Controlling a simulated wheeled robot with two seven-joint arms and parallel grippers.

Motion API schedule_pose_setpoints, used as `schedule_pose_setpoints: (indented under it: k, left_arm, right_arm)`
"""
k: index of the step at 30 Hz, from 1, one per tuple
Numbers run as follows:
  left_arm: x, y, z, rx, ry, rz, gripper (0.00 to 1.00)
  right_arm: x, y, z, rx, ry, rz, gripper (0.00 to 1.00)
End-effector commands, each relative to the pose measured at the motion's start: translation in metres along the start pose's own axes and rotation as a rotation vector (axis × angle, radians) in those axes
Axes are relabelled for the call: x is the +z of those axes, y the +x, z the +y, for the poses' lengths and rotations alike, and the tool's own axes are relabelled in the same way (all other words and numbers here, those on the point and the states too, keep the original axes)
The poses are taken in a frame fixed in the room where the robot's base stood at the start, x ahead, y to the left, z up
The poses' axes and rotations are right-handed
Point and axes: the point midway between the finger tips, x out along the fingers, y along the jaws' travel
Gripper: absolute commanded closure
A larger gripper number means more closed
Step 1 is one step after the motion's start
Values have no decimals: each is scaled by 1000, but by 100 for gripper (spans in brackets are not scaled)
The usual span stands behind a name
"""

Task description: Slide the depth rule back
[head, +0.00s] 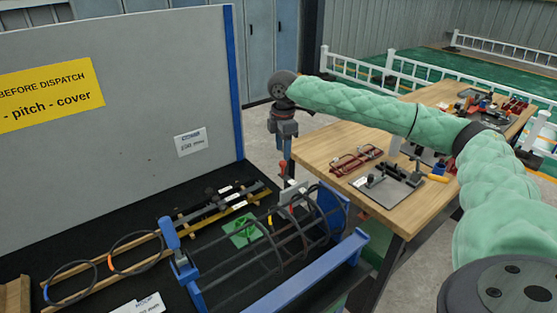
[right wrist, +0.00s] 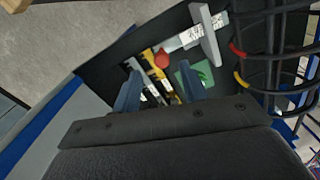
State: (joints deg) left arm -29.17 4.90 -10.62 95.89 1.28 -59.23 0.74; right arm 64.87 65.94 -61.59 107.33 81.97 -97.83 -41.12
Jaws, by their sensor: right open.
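The depth rule (head: 292,194) is a pale grey piece at the far end of the rebar cage (head: 270,240). In the right wrist view the depth rule (right wrist: 205,33) shows as a grey bar with a pale crosspiece, and a red knob (right wrist: 161,60) lies near it. My right gripper (head: 286,160) points down above and behind the rule, apart from it. In the right wrist view its two fingers (right wrist: 158,75) stand apart with the red knob seen between and beyond them. Nothing is held. My left gripper is out of view.
The cage rests between blue supports (head: 180,262) on a black bench top. A rack of dark bars (head: 215,203) and black hoops (head: 135,250) lie left of it. A grey panel (head: 120,120) stands behind; a wooden table (head: 335,150) stands right.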

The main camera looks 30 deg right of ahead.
Motion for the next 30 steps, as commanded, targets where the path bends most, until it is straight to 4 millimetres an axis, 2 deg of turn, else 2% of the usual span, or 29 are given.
schedule_pose_setpoints:
  k: [12, 18, 25, 26, 30]
  left_arm:
    - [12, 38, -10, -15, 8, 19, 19]
    - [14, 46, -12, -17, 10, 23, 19]
    - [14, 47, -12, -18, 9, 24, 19]
    - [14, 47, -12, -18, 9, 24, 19]
    - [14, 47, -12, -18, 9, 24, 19]
  right_arm:
    - [0, 55, 0, -1, 0, -2, 57]
    - [0, 66, -1, -1, -1, -1, 57]
    - [0, 66, -1, -1, -1, -1, 57]
    - [0, 66, -1, -1, -1, -1, 61]
    - [0, 66, -1, -1, -1, -1, 88]
